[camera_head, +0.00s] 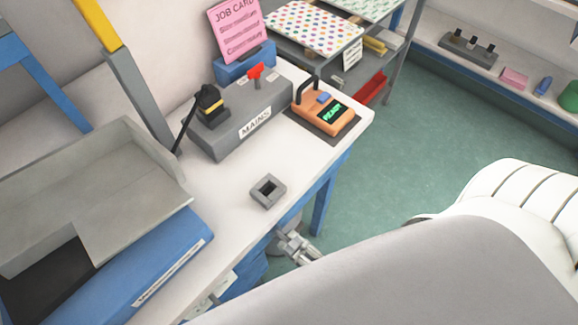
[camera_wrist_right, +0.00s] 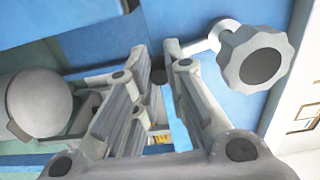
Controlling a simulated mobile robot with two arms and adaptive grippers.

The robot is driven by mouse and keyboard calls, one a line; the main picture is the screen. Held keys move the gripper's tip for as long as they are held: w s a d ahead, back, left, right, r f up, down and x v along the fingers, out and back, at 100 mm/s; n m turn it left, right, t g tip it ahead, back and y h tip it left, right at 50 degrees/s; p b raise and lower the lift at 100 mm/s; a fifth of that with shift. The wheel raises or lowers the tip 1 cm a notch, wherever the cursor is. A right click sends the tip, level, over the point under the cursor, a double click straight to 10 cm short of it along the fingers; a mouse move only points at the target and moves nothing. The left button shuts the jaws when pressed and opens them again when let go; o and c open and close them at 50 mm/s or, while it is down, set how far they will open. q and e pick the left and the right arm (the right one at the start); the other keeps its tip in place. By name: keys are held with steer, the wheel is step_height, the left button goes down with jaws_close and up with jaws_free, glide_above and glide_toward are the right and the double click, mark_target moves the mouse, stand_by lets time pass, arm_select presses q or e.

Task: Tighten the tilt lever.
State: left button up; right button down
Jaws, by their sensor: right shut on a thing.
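My right gripper (camera_head: 297,246) is low beside the bench's front edge in the head view, partly hidden by a large grey surface. In the right wrist view the right gripper (camera_wrist_right: 159,62) has its fingers close together around a small dark piece (camera_wrist_right: 157,76), which I take to be the tilt lever; most of it is hidden between the fingers. A grey star-shaped knob (camera_wrist_right: 256,62) on a pale stem stands just right of the fingers. My left gripper is not in view.
The white bench top (camera_head: 225,225) holds a small grey square block (camera_head: 268,191), a grey MAINS box (camera_head: 240,120), an orange device (camera_head: 322,112) and a grey tray (camera_head: 150,165) over a blue machine body (camera_head: 185,250). Green floor (camera_head: 420,110) is open beyond the bench.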

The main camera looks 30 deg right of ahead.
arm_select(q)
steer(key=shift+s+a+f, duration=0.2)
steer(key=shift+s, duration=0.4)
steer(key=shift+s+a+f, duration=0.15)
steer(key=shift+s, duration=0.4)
arm_select(e)
steer(key=shift+s+a+f+m, duration=0.25)
steer(key=shift+a+m, duration=0.3)
steer(key=shift+m, duration=0.35)
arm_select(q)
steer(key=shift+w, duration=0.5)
arm_select(e)
steer(key=c, duration=1.4)
jaws_free()
steer(key=shift+r, duration=0.1)
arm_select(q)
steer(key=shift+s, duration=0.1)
